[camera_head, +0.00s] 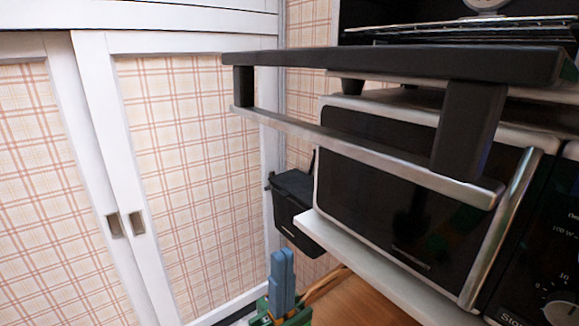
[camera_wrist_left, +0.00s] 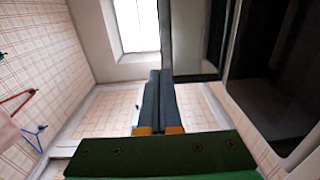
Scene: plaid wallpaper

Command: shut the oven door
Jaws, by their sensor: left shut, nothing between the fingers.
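The oven door (camera_head: 390,62) is a dark slab that hangs open, lowered to roughly level and seen almost edge-on in the head view. Its silver handle bar (camera_head: 340,145) hangs below it on dark posts. The oven's dark interior with a wire rack (camera_head: 460,30) shows behind it. My left gripper (camera_head: 282,256) has blue fingers on a green body and points up, shut and empty. It is low in the head view, below the door and apart from the handle in the picture. In the left wrist view its closed fingers (camera_wrist_left: 158,75) fill the middle. My right gripper is out of view.
A microwave (camera_head: 385,195) stands below the door on a white shelf (camera_head: 370,275). A black box (camera_head: 296,205) hangs by the wall left of it. White sliding doors (camera_head: 190,150) with plaid panels fill the left. A wooden surface (camera_head: 350,305) lies beneath the shelf.

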